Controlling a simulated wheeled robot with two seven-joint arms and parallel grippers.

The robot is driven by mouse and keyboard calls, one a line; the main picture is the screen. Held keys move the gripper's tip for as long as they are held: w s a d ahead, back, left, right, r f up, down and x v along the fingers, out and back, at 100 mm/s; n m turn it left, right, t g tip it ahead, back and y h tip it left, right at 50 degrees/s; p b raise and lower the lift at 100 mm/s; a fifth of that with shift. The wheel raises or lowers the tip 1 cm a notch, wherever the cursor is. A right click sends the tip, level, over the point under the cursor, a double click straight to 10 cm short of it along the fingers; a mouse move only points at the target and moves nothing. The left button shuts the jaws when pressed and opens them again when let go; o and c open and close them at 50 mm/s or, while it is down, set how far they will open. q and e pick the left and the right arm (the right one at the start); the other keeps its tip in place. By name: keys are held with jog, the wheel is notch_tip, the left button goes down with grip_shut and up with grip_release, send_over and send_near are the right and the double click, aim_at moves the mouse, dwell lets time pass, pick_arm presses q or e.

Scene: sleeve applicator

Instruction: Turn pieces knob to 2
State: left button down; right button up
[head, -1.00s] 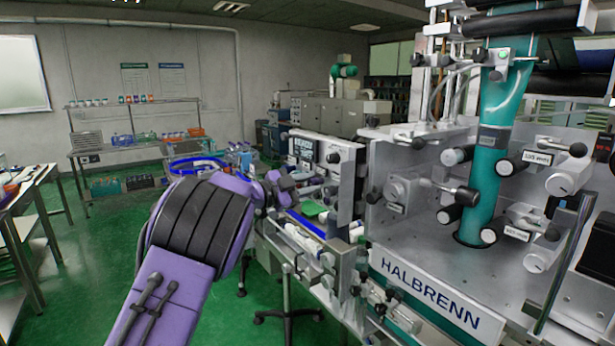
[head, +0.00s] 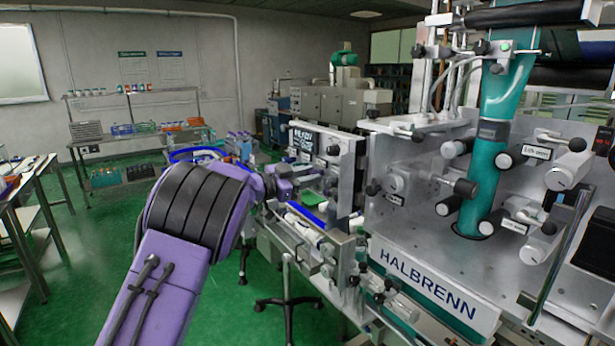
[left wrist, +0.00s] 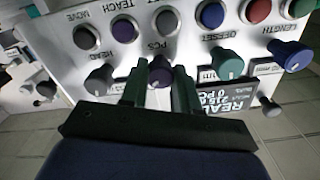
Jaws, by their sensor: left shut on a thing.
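The pieces knob (left wrist: 160,71) is a dark purple-grey knob under the label PCS on the control panel. In the left wrist view it sits between the two green fingers of my left gripper (left wrist: 159,86), which is shut on it. The picture looks upside down or tilted, and the knob's pointer and scale are hidden by the fingers. My right gripper is not in view.
Close by the pieces knob are a dark knob (left wrist: 99,79), a green knob under OFFSET (left wrist: 229,63) and a blue knob under LENGTH (left wrist: 293,55). A row of coloured buttons includes a red one (left wrist: 257,11). The HALBRENN machine (head: 430,285) fills the right side.

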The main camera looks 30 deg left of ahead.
pick_arm(q)
jog(key=c, duration=0.8)
grip_release()
jog(key=b+v, duration=0.5)
jog(key=v, duration=0.5)
jog(key=shift+s+a+f, duration=0.1)
jog(key=shift+s+a, duration=0.05)
jog(key=shift+s, duration=0.05)
